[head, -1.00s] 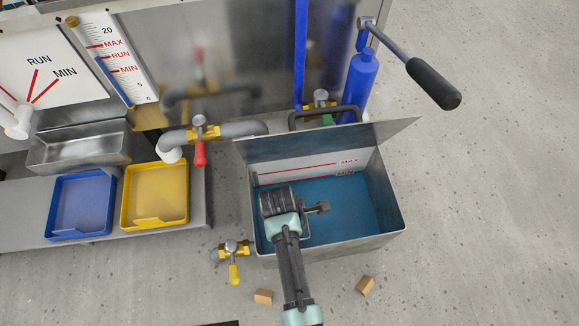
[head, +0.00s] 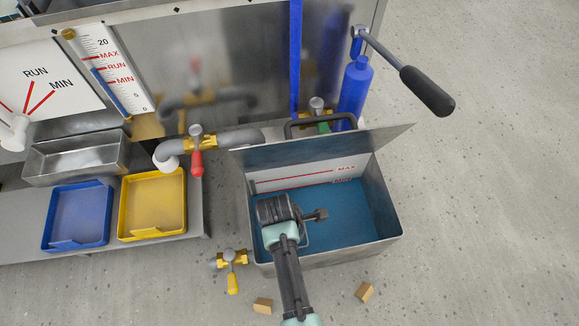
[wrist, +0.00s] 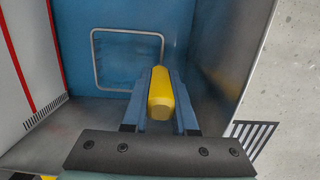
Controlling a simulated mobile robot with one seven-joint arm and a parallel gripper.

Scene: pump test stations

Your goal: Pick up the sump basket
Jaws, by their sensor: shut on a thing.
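The sump basket shows in the wrist view as a thin grey wire frame (wrist: 96,62) with a yellow grip (wrist: 160,95). My gripper (wrist: 160,105) is shut on the yellow grip, one finger on each side. In the head view, my gripper (head: 318,215) is inside the open metal sump tank (head: 384,200), above its blue surface. A bit of grey wire (head: 305,238) shows beside it. The rest of the basket is hidden, and I cannot tell whether it rests on the bottom.
The tank's lid (head: 330,148) stands raised at the back. A red-handled valve (head: 196,160) and a yellow-handled valve (head: 232,275) are to the left. A pump lever (head: 425,90) overhangs the back right. Small wooden blocks (head: 364,292) lie in front. The floor at right is clear.

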